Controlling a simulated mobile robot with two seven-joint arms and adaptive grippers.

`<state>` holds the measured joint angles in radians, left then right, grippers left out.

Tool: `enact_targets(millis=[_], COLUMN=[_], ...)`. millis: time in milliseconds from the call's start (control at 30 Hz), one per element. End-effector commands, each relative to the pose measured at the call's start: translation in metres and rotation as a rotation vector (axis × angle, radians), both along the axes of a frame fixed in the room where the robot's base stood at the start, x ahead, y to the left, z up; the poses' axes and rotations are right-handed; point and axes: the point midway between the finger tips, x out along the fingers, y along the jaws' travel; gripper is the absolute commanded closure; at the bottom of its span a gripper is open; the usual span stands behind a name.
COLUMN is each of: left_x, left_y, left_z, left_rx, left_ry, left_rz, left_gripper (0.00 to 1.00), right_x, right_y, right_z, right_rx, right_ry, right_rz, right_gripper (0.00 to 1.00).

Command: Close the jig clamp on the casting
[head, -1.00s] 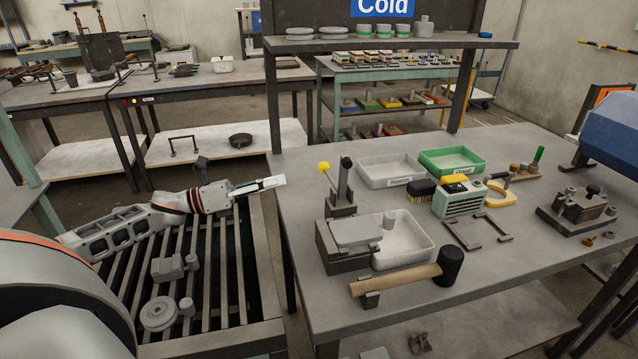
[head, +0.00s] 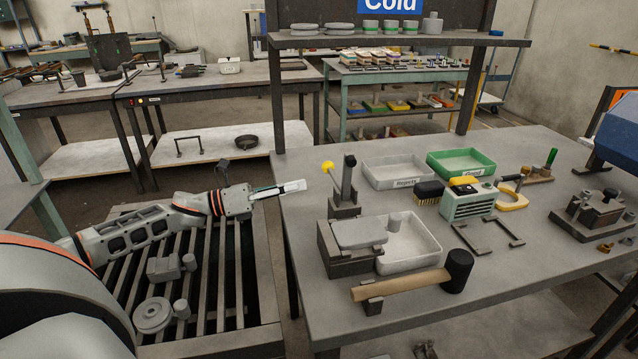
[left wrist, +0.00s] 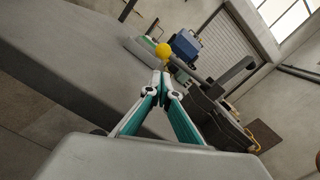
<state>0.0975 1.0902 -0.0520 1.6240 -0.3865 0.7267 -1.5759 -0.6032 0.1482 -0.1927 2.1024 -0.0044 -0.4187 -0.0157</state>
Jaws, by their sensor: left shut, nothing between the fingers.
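The jig clamp (head: 345,200) stands at the left edge of the bench, with a dark upright post and a lever ending in a yellow ball (head: 327,166). The lever is raised and slants up to the left. A grey casting (head: 362,233) lies on the dark jig block (head: 345,262) in front of the clamp. My left gripper (head: 303,185) is shut and empty, left of the clamp and apart from the ball. In the left wrist view the ball (left wrist: 163,50) shows just beyond the shut fingertips (left wrist: 161,77). My right gripper is not in view.
A mallet (head: 405,286) lies in front of the jig, and a white tray (head: 425,262) sits beside it. A grey bin and a green bin (head: 470,158) stand behind. A slatted grate (head: 215,290) with loose castings lies below my left arm.

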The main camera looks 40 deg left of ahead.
Motion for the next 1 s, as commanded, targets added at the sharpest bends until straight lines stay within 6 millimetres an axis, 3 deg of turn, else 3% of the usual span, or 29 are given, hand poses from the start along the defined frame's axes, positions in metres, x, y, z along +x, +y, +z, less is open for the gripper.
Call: enact_targets(millis=[433,1000], left_x=[0.039,0.045], left_y=[-0.03,-0.035], left_z=[0.003,0.004], left_rx=[0.0,0.001], left_ry=[-0.001,0.0], left_rz=[0.001,0.001], left_gripper=[1.0,1.0], right_x=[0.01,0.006], right_y=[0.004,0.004], right_z=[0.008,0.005], right_rx=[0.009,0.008], right_ry=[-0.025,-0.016], right_rz=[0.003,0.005], right_gripper=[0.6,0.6])
